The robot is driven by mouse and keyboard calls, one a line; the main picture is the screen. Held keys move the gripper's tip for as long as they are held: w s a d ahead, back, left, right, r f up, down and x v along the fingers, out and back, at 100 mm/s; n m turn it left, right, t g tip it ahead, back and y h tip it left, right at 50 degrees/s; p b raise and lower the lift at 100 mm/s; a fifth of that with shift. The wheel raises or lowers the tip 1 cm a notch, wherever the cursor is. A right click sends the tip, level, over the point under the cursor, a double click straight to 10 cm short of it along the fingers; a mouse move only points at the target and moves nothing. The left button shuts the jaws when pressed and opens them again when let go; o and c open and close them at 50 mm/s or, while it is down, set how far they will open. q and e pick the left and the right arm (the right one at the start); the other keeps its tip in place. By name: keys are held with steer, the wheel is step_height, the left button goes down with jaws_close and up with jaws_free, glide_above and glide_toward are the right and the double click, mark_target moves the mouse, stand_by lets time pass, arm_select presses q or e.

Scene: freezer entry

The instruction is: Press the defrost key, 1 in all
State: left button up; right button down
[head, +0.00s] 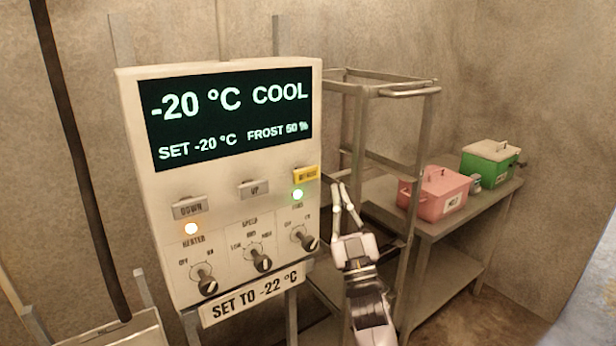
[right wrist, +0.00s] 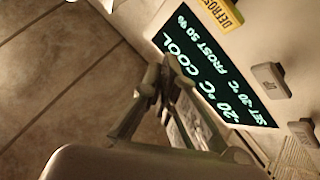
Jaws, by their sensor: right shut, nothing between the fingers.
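The defrost key (head: 306,175) is a yellow key at the upper right of the key row on a white control panel (head: 150,200). It also shows as a yellow key marked DEFROST in the right wrist view (right wrist: 218,14). The display (head: 232,112) reads -20 °C COOL, SET -20 °C, FROST 50 %. My right gripper (head: 341,192) is shut and empty, to the right of the key and apart from it in the head view. In the right wrist view its fingers (right wrist: 168,75) point toward the panel. My left gripper is not in view.
Grey DOWN (head: 188,208) and UP (head: 254,189) keys sit left of the defrost key. Lamps and several knobs are below. A metal rack (head: 405,88) stands behind my right gripper. A shelf (head: 440,230) holds a pink box (head: 435,192) and a green box (head: 488,165).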

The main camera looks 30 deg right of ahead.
mark_target(311, 180)
steer(key=w+b, duration=0.3)
steer(key=w, duration=0.5)
steer(key=shift+a, duration=0.3)
steer(key=shift+w, duration=0.2)
stand_by(0.9)
steer(key=shift+w, duration=0.3)
steer(key=shift+w+a+b, duration=0.1)
steer(key=shift+w+b, duration=0.4)
steer(key=shift+b, duration=0.1)
stand_by(0.6)
steer(key=shift+s, duration=0.1)
steer(key=shift+s+p, duration=0.45)
steer(key=shift+s, duration=0.4)
